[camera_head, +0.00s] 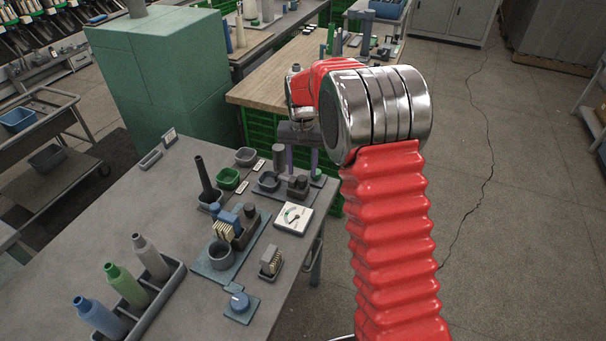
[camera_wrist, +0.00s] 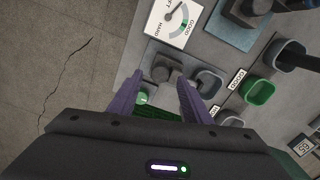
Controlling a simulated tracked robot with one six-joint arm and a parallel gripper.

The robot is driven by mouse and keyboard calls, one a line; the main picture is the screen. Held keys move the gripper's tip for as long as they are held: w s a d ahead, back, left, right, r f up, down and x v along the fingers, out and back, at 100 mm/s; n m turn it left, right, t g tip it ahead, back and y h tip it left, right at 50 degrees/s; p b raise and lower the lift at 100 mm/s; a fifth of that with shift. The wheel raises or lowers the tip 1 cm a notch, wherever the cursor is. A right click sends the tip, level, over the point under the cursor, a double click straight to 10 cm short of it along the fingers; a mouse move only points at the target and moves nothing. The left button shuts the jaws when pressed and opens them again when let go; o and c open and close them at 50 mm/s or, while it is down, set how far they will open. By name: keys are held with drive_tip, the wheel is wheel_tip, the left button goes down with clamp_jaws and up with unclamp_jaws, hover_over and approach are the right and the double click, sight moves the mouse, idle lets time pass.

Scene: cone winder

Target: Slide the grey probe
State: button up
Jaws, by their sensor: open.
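A dark grey block with a rounded top (camera_head: 298,185) stands near the right edge of the grey bench (camera_head: 110,225). It looks like the grey probe, but I cannot be sure. In the wrist view this block (camera_wrist: 166,70) shows between and just beyond my purple fingers. My gripper (camera_wrist: 160,86) is open and empty, its fingers apart on either side of the block. In the head view my gripper (camera_head: 302,160) hangs above the bench edge, behind the block. I cannot tell whether a finger touches it. A white dial gauge (camera_head: 293,217) lies close by, marked hard and good.
A grey tray (camera_head: 267,182) sits beside the block, and a green tray (camera_head: 228,178) is farther left. A grey upright cylinder (camera_head: 279,154) stands close to my fingers. A green round button (camera_wrist: 142,97) lies by one finger. Open floor (camera_head: 490,200) lies right.

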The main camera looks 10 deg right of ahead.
sight(302, 178)
drive_tip(key=shift+f, duration=1.7)
drive_tip(key=shift+c, duration=0.5)
clamp_jaws()
